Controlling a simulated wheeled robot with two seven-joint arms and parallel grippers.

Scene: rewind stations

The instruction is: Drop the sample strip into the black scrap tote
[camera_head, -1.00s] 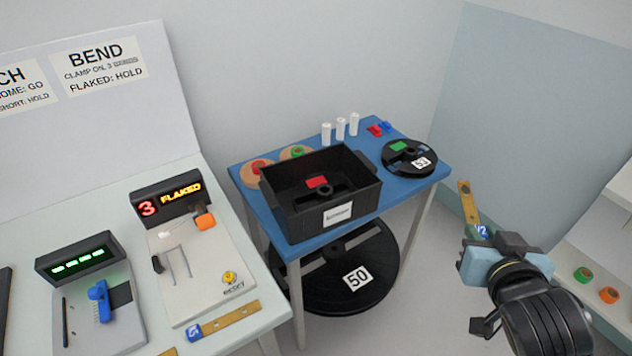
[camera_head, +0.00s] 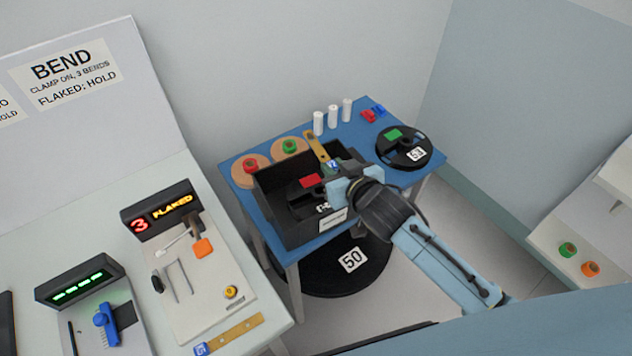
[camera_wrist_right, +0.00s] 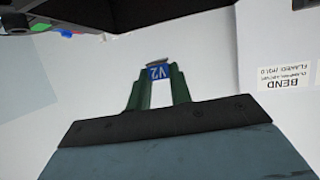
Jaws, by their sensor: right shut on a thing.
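The sample strip (camera_head: 316,146) is a tan, flat piece with a blue V2 tag. My right gripper (camera_head: 334,172) is shut on its tagged end and holds it up, over the back right part of the black scrap tote (camera_head: 286,228) in the head view. How high it is above the rim is hard to tell. In the right wrist view the blue V2 tag (camera_wrist_right: 160,73) shows between the green fingers (camera_wrist_right: 160,92). The gripper and arm hide the tote's right side. My left gripper is not in view.
The tote stands on a blue table (camera_head: 232,187) and holds a black reel with a red label (camera_head: 311,181). Another black reel (camera_head: 404,157), white cylinders (camera_head: 333,117) and small rolls (camera_head: 290,147) stand around it. Another tan strip (camera_head: 236,334) lies on the left bench.

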